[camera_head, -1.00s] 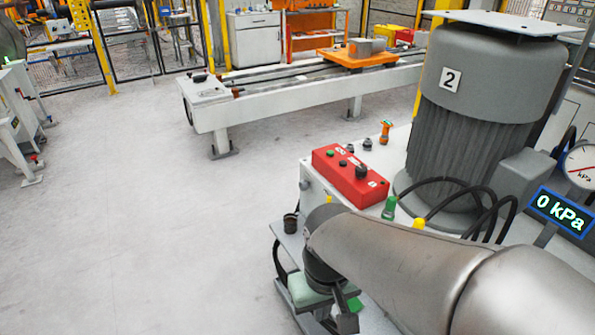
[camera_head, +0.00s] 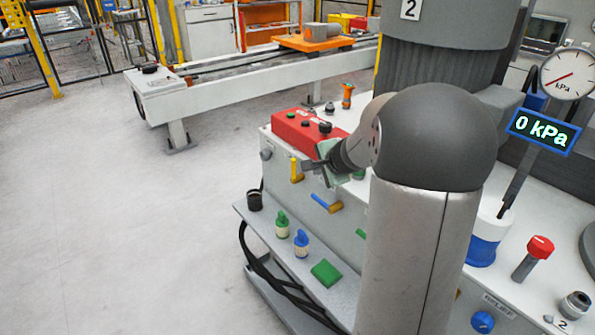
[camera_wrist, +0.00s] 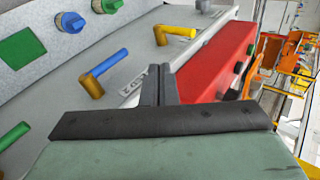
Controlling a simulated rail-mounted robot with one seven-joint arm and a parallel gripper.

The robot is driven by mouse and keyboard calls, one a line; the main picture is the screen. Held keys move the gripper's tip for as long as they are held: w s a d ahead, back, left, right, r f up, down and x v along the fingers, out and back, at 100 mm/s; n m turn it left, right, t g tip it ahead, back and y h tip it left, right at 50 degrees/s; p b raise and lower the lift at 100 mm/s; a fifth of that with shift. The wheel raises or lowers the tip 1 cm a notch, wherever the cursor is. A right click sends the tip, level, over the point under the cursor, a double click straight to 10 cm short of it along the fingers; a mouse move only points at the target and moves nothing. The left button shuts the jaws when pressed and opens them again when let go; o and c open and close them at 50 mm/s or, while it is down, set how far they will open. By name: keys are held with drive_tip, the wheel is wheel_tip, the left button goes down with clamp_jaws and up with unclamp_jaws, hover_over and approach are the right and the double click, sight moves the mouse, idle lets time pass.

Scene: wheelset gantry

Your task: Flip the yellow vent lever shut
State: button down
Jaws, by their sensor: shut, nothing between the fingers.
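The yellow vent lever (camera_head: 294,168) is on the grey front panel of the machine, below the left end of the red control box. In the head view its handle points up from a brass-coloured pivot. In the wrist view the yellow lever (camera_wrist: 180,31) is beyond my fingertips, with a visible gap in the picture. My gripper (camera_head: 306,165) is shut and empty, just right of the lever in the head view. It also shows in the wrist view (camera_wrist: 157,70). I cannot tell the exact distance between fingertips and lever.
A blue lever (camera_head: 320,200) is lower right on the same panel, with a green one partly hidden. The red control box (camera_head: 298,127) is close above. A shelf (camera_head: 262,232) below holds green and blue knobs. A gauge display (camera_head: 543,131) reads 0 kPa.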

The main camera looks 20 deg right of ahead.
drive_tip(key=p, duration=0.1)
approach(295, 169)
drive_tip(key=x, duration=0.5)
drive_tip(key=shift+s+f, duration=0.1)
drive_tip(key=shift+f, duration=0.3)
drive_tip(key=shift+w+f, duration=0.15)
drive_tip(key=shift+w, duration=0.3)
drive_tip(key=shift+p, duration=0.55)
